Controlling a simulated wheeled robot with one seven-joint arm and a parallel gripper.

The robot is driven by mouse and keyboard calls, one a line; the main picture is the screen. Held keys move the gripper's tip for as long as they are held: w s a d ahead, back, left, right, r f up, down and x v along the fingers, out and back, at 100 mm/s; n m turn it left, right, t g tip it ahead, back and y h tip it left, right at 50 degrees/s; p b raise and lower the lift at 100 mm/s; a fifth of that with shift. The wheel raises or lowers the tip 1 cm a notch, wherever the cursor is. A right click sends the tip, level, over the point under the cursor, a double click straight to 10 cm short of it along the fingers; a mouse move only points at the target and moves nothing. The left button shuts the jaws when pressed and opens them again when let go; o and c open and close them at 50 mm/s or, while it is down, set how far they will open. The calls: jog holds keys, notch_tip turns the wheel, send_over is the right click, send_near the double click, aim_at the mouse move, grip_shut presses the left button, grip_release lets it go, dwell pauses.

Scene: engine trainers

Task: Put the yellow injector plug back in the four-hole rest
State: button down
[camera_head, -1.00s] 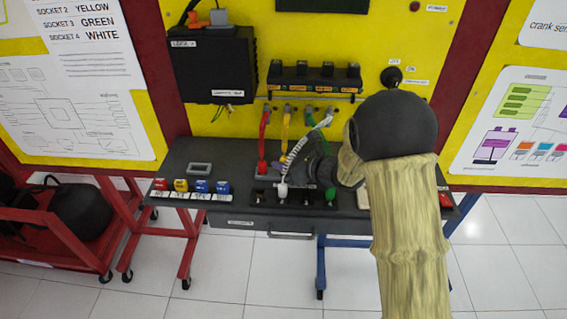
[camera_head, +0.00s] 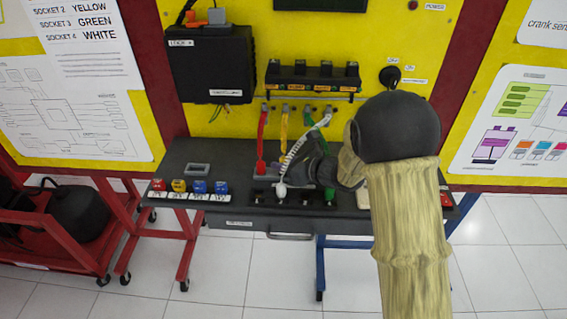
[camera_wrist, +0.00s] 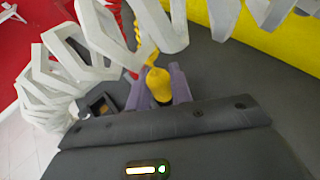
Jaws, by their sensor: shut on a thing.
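The yellow injector plug (camera_wrist: 158,84) is between the two purple-grey fingers of my gripper (camera_wrist: 158,92) in the wrist view, with its yellow coiled cable rising behind it. My gripper (camera_head: 301,172) is shut on it. In the head view the arm and gripper hide the plug; only its yellow cable (camera_head: 284,127) shows above. The black four-hole rest (camera_head: 315,204) lies along the front of the grey bench, just below the gripper. A white plug (camera_head: 281,190) and a green plug (camera_head: 330,194) stand at it. I cannot tell the gap between the yellow plug and the rest.
A red plug (camera_head: 261,167) stands behind the rest's left end. The white coiled cable (camera_wrist: 65,70) loops close beside and above my gripper in the wrist view. Several small coloured blocks (camera_head: 200,187) stand on the bench's left. The bench (camera_head: 225,165) has clear room between.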

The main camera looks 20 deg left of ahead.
jog(key=shift+f+b, duration=0.75)
jog(key=shift+b, duration=0.15)
dwell(0.6)
jog(key=c, duration=1.5)
grip_release()
jog(key=shift+r+v, duration=0.25)
jog(key=shift+v, duration=1)
jog(key=shift+r+v, duration=0.2)
jog(key=shift+v, duration=1.05)
jog(key=shift+a, duration=0.25)
notch_tip(320, 180, up, 6)
jog(key=shift+f+p, duration=0.2)
jog(key=shift+p, duration=0.75)
